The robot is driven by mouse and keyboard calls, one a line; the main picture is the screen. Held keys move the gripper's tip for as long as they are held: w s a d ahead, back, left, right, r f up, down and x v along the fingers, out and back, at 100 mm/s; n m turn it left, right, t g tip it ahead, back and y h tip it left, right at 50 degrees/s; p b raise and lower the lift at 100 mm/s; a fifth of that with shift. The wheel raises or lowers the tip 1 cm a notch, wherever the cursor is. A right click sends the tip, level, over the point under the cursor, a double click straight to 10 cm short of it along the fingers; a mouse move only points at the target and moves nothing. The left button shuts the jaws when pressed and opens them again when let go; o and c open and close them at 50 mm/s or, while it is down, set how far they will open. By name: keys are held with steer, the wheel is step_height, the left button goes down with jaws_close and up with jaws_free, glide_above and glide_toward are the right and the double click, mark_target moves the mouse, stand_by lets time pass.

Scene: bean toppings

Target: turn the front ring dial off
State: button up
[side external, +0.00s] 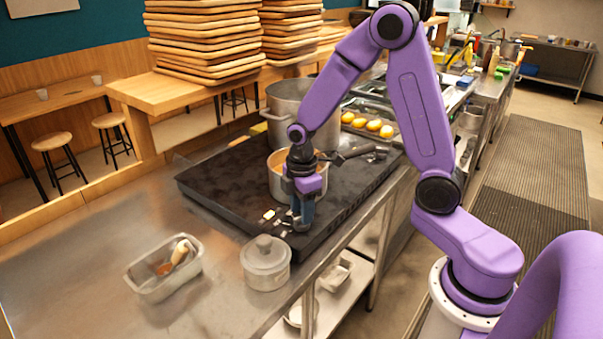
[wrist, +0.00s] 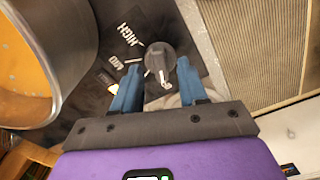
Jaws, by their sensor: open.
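The ring dial (wrist: 160,60) is a dark round knob with a pale pointer mark, on the black stove surface beside white lettering. It shows in the wrist view between and just beyond my fingertips. My gripper (wrist: 156,72) is open, with one blue finger on each side of the dial; I cannot tell whether either finger touches it. In the side view my gripper (side external: 302,222) points down at the front edge of the black cooktop (side external: 225,175). The dial is hidden behind the fingers there.
A pot with orange contents (side external: 281,182) stands right behind my gripper, and its wall (wrist: 68,70) fills the left of the wrist view. A large steel pot (side external: 300,112) is farther back. A lidded pot (side external: 266,270) and a metal tray (side external: 160,287) stand in front of the cooktop.

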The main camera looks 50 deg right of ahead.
step_height(320, 180, up, 16)
steer(key=shift+r, duration=0.15)
stand_by(0.3)
steer(key=s+a+f, duration=0.2)
steer(key=s+f, duration=0.1)
steer(key=s, duration=0.8)
steer(key=s+a+f+m, duration=0.1)
steer(key=s+a+f, duration=0.2)
steer(key=s, duration=0.9)
steer(key=shift+s+a, duration=0.2)
steer(key=shift+a, duration=0.1)
steer(key=shift+f, duration=0.1)
